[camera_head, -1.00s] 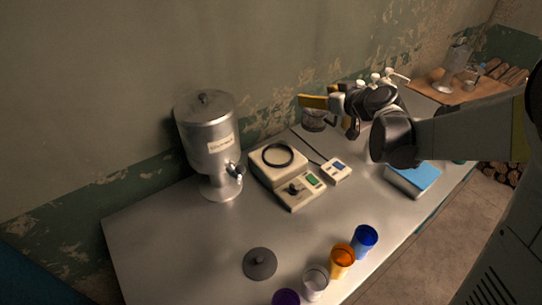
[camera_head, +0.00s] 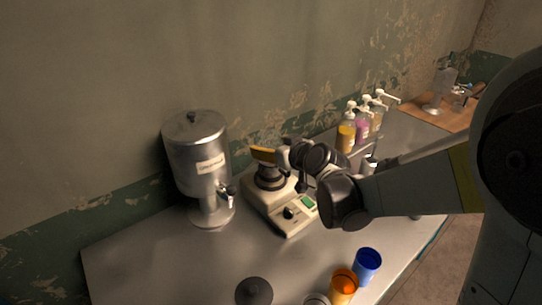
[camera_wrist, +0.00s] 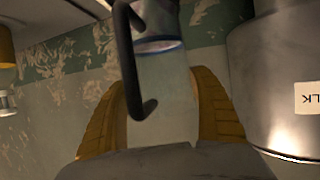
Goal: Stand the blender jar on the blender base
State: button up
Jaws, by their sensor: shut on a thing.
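My gripper (camera_head: 272,164) is shut on the blender jar (camera_head: 268,180), whose dark lower part shows below a yellow finger in the head view. In the wrist view, the clear jar (camera_wrist: 168,95) lies between the two yellow fingers of my gripper (camera_wrist: 160,105), with its dark handle (camera_wrist: 128,55) towards the camera. The cream blender base (camera_head: 262,207), with a knob and green display, stands on the metal table. The jar appears over the base's round seat; I cannot tell whether they touch. My gripper hides the jar's upper part in the head view.
A steel milk dispenser (camera_head: 197,155) stands close left of the base. A dark round lid (camera_head: 254,291), an orange cup (camera_head: 343,287) and a blue cup (camera_head: 367,264) are at the front. Pump bottles (camera_head: 362,125) stand behind my arm. Table left of the lid is clear.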

notch_tip(320, 180, down, 2)
jog(key=shift+f+b, duration=0.15)
jog(key=shift+b, duration=0.2)
jog(key=o, duration=1)
jog(key=shift+f, duration=0.1)
jog(key=shift+c, duration=0.2)
jog(key=o, duration=0.5)
jog(key=shift+r, duration=0.2)
